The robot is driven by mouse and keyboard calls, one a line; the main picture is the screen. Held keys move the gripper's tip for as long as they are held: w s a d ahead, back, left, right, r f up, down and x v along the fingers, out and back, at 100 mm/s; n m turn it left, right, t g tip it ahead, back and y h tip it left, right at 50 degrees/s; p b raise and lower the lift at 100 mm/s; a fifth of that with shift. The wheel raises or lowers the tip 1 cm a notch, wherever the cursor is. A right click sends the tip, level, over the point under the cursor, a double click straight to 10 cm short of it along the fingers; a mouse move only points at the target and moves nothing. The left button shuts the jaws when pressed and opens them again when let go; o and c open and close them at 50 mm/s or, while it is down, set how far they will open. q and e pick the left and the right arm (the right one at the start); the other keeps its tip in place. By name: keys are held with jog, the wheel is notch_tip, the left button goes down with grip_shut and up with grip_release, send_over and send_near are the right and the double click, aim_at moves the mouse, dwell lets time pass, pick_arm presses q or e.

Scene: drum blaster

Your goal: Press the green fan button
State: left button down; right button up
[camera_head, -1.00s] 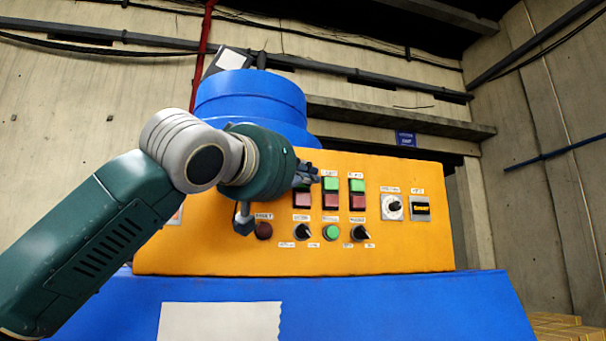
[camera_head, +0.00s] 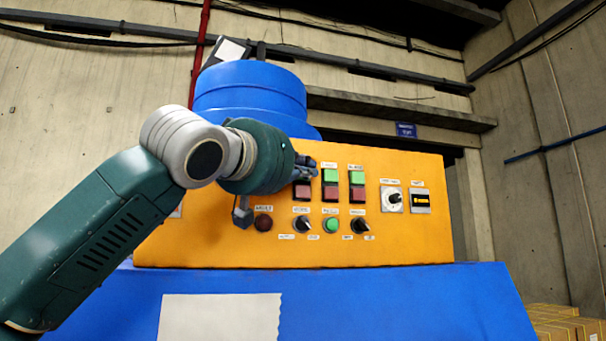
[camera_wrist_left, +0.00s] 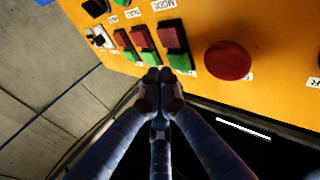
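My left gripper (camera_head: 308,171) is in front of the orange control panel (camera_head: 400,248). Its fingers look shut and empty in the left wrist view (camera_wrist_left: 160,76). In the head view it hides the green button of the leftmost pair; that pair's red button (camera_head: 302,190) shows below. The middle green button (camera_head: 330,175) and right green button (camera_head: 357,177) are uncovered. In the wrist view the nearest green button (camera_wrist_left: 180,61) is just beside the fingertips; contact is unclear. I cannot read which label says fan. My right gripper is not in view.
A large round red button (camera_wrist_left: 228,60) is near the fingers in the wrist view. Black knobs (camera_head: 303,225) and a round green button (camera_head: 331,225) sit lower on the panel. A blue drum (camera_head: 250,95) stands behind.

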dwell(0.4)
pick_arm(q)
jog(key=shift+w, duration=0.15)
jog(key=shift+w+a+p, duration=0.1)
jog(key=shift+w+p, duration=0.2)
jog(key=shift+p, duration=0.05)
jog(key=shift+w+a+p, duration=0.15)
jog(key=shift+w+p, duration=0.2)
jog(key=shift+w, duration=0.05)
dwell(0.8)
dwell(0.3)
jog(key=shift+s+d+b, duration=0.25)
jog(key=shift+s+b, duration=0.25)
jog(key=shift+s, duration=0.3)
